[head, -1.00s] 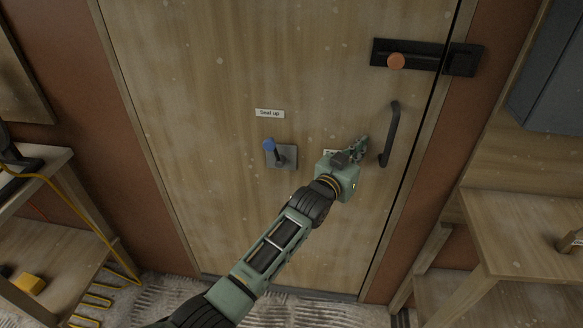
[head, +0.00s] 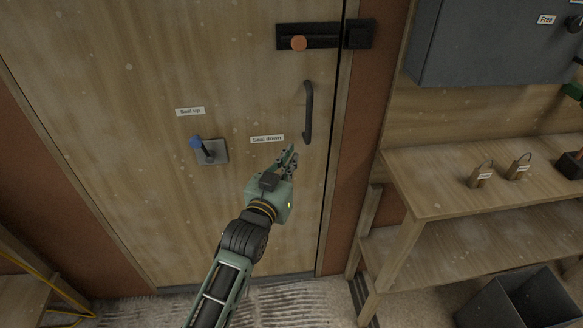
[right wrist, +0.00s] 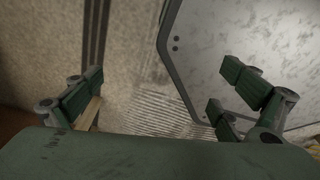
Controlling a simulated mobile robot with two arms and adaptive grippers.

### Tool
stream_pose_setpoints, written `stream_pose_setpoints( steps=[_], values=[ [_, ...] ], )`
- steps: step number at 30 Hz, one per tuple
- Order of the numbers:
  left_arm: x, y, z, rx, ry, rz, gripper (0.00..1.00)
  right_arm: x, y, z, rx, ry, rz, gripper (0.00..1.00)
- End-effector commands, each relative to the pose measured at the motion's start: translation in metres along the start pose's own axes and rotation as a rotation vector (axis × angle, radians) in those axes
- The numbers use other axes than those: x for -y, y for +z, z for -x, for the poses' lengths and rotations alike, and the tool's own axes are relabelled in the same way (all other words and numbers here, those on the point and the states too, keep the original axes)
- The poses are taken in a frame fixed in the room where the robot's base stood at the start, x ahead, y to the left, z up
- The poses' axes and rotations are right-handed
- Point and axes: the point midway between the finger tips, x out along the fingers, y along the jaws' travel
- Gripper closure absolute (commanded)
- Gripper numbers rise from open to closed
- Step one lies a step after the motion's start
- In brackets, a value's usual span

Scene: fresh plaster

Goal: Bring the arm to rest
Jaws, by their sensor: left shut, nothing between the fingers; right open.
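My left gripper (head: 289,160) is shut and empty in the head view. It is in front of the wooden door (head: 130,130), just below the "Seal down" label (head: 267,139) and below left of the dark door handle (head: 308,112). I cannot tell whether it touches the door. A blue-knobbed lever (head: 203,147) on a grey plate is to its left, under the "Seal up" label (head: 190,111). My right gripper (right wrist: 165,92) shows in the right wrist view with its fingers wide apart and nothing between them. The right arm is not in the head view.
A sliding bolt with an orange knob (head: 299,43) is high on the door. At right are a wooden bench (head: 440,190) with two tagged padlocks (head: 481,174), a grey wall cabinet (head: 490,45) and a dark open bin (head: 520,300) on the floor.

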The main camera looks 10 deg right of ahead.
Motion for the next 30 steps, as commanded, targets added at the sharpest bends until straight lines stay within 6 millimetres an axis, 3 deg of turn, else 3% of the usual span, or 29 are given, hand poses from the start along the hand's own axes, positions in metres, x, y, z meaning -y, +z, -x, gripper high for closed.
stream_pose_setpoints(
  steps=[3, 10, 14, 17, 23, 26, 30],
  values=[
    [-0.006, 0.001, 0.011, 0.002, 0.000, 0.000, 1.00, 0.001, 0.006, -0.001, 0.008, -0.001, 0.000, 0.04],
    [-0.009, 0.002, 0.017, 0.004, 0.000, 0.000, 1.00, 0.003, 0.022, -0.001, 0.031, -0.003, -0.001, 0.04],
    [-0.004, 0.030, 0.020, 0.051, -0.010, 0.005, 1.00, 0.003, 0.024, -0.001, 0.034, -0.004, -0.001, 0.04],
    [0.006, 0.083, 0.029, 0.141, -0.030, 0.014, 1.00, 0.003, 0.023, -0.001, 0.034, -0.003, -0.001, 0.04],
    [0.028, 0.225, 0.079, 0.384, -0.081, 0.043, 1.00, 0.001, 0.020, -0.001, 0.030, -0.001, -0.001, 0.04],
    [0.036, 0.292, 0.117, 0.507, -0.104, 0.059, 1.00, 0.000, 0.018, -0.001, 0.026, 0.000, 0.000, 0.04],
    [0.042, 0.378, 0.183, 0.676, -0.135, 0.082, 1.00, 0.000, 0.017, -0.001, 0.025, 0.000, 0.000, 0.04]
  ],
)
